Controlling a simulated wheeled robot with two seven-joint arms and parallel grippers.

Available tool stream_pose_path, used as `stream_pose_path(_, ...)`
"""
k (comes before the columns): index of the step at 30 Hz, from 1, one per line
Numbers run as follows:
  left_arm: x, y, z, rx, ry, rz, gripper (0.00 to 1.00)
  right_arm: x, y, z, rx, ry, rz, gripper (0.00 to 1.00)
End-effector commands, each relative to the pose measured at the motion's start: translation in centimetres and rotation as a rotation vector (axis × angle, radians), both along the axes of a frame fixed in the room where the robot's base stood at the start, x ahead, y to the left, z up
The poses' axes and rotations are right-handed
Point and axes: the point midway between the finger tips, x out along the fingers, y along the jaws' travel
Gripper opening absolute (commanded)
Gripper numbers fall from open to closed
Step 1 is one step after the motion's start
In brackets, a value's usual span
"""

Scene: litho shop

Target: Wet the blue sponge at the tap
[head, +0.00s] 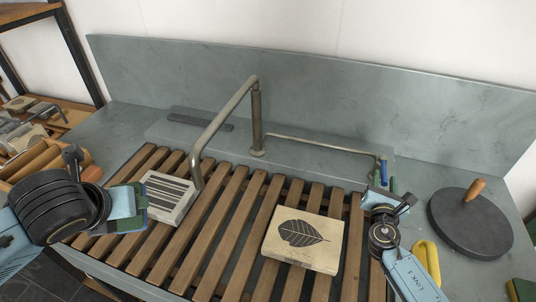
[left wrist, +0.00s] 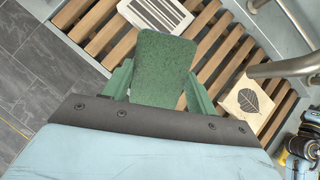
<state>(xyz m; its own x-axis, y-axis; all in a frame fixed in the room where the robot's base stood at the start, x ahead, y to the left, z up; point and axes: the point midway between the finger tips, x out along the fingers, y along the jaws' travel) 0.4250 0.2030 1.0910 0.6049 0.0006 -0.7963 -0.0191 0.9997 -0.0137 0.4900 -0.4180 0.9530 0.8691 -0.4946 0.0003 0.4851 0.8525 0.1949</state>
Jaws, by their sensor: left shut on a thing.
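My left gripper (left wrist: 158,90) is shut on the sponge (left wrist: 163,62), whose broad green scouring face shows in the left wrist view. In the head view only a small edge of the sponge (head: 139,214) shows beside my left gripper, next to the striped stone; its blue side is hardly visible. The metal tap (head: 226,112) rises at the back of the slatted rack, and its spout angles down to the left, ending near the striped stone. I see no water. My right gripper (head: 385,178) has its green fingers apart around a blue piece at the end of the tap's long rod (head: 322,144).
A striped stone (head: 168,198) and a leaf-printed stone (head: 303,240) lie on the wooden rack (head: 225,220). A dark disc with a wooden handle (head: 470,222) stands at right, with a yellow item (head: 428,258) before it. A tall splashback (head: 300,95) closes the back.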

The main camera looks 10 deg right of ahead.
Motion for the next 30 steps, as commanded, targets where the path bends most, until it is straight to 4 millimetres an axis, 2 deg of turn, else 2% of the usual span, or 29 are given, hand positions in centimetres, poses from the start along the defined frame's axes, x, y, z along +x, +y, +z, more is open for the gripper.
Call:
stream_pose_path(6, 0.0, 0.0, -0.2, 0.0, 0.0, 0.0, 0.39, 1.9, -1.1, 0.0, -0.001, 0.0, 0.0, 0.35)
stream_pose_path(16, 0.0, 0.0, -0.2, 0.0, 0.0, 0.0, 0.39, 2.1, -1.2, 0.0, 0.0, 0.001, 0.0, 0.35)
stream_pose_path(24, 0.0, 0.0, -0.2, 0.0, 0.0, 0.0, 0.39, 2.1, -1.2, 0.0, 0.0, 0.001, 0.0, 0.0)
stream_pose_path(30, 0.0, 0.0, -0.2, 0.0, 0.0, 0.0, 0.39, 2.1, -1.2, 0.0, 0.0, 0.001, 0.0, 0.0)
